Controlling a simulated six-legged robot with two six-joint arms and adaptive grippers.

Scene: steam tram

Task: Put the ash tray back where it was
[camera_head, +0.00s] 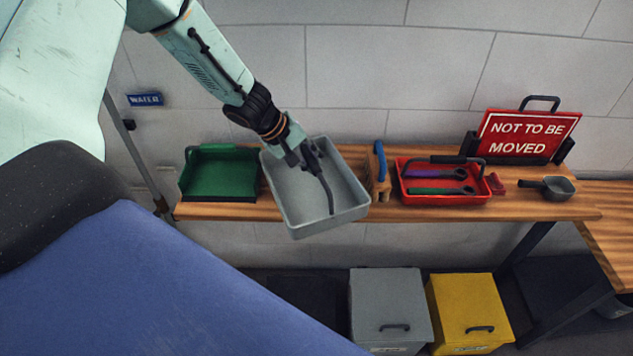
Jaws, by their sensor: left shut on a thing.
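The ash tray (348,213), taken to be the grey rectangular tray, is tilted in front of the wooden bench (470,208). Its open side faces up and toward me, and it looks empty apart from the gripper reaching over it. My left gripper (322,178) comes in from the upper left and is shut on the tray, with its fingers across the inside. The exact contact is hard to make out. The tray covers part of the bench's front edge; I cannot tell its exact gap from the bench. My right gripper is out of view.
A green tray (220,175) stands left on the bench. Right are a blue-handled brush (381,162), a red tool tray (445,198), a "NOT TO BE MOVED" sign (524,134) and a small scoop (560,188). Grey (390,300) and yellow (465,300) bins stand below.

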